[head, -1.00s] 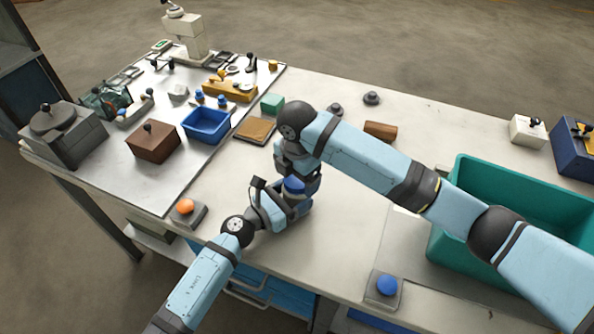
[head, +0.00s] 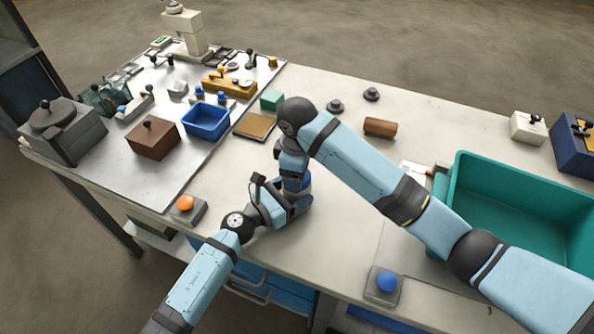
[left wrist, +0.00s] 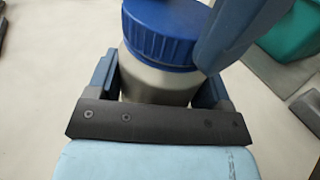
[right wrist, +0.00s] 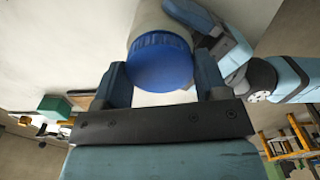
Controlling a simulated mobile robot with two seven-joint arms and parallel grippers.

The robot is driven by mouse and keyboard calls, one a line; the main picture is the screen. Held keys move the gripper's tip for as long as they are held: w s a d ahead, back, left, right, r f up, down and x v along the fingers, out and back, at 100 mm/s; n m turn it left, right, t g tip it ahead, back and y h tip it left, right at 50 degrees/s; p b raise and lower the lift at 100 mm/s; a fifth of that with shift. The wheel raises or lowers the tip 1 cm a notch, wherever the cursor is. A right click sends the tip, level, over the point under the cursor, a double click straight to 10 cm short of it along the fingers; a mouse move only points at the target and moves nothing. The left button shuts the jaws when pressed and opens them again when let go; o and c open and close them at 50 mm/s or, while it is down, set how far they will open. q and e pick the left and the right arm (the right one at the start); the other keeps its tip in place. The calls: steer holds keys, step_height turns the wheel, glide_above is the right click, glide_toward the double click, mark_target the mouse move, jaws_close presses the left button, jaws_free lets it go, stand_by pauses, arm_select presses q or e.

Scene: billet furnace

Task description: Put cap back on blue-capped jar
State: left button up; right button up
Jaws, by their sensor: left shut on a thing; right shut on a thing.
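The jar (left wrist: 160,85) has a pale grey body and stands in my left gripper (left wrist: 158,92), which is shut around its body. The ridged blue cap (left wrist: 160,35) sits on top of the jar, and no clear gap shows between them. In the right wrist view the cap (right wrist: 160,62) is between the fingers of my right gripper (right wrist: 163,78), which is shut on it. In the head view the right gripper (head: 293,182) comes down over the left gripper (head: 288,208). The two grippers hide most of the jar, and only a bit of blue (head: 306,182) shows.
A teal bin (head: 450,215) stands at the right. A blue button (head: 387,281) and an orange button (head: 184,203) are near the front edge. A blue tray (head: 206,121), a brown box (head: 153,139) and a wooden cylinder (head: 380,127) lie farther back.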

steer(key=m, duration=0.5)
steer(key=shift+a, duration=0.1)
steer(key=m, duration=0.4)
steer(key=o, duration=1)
step_height(320, 180, up, 4)
steer(key=shift+w+f, duration=0.1)
steer(key=shift+r, duration=0.35)
steer(key=shift+c, duration=0.4)
